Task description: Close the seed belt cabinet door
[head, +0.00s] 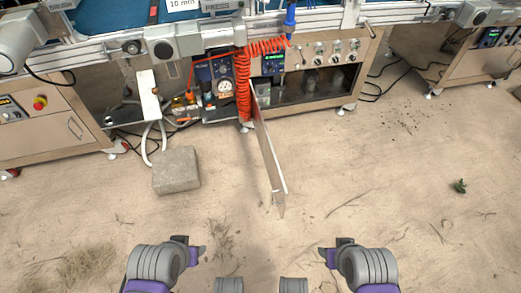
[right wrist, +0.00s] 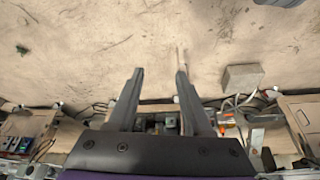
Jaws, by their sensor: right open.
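The seed belt cabinet door (head: 268,155) stands open in the head view. It swings out from the left side of the cabinet (head: 318,97) and is seen nearly edge-on, its free end toward me. The cabinet's dark inside shows below its row of knobs. My right gripper (head: 334,254) is to the right of the door's free end and nearer to me, apart from it. It is open and empty in the right wrist view (right wrist: 160,72). My left gripper (head: 192,252) is at the lower left, clear of the door; its jaw opening is not clear.
A stone block (head: 176,170) lies on the floor left of the door. A coiled orange hose (head: 243,85) hangs by the hinge side. White hoses (head: 150,145) droop at the left. The floor (head: 360,165) right of the door is mostly clear, with a small green plant (head: 459,186).

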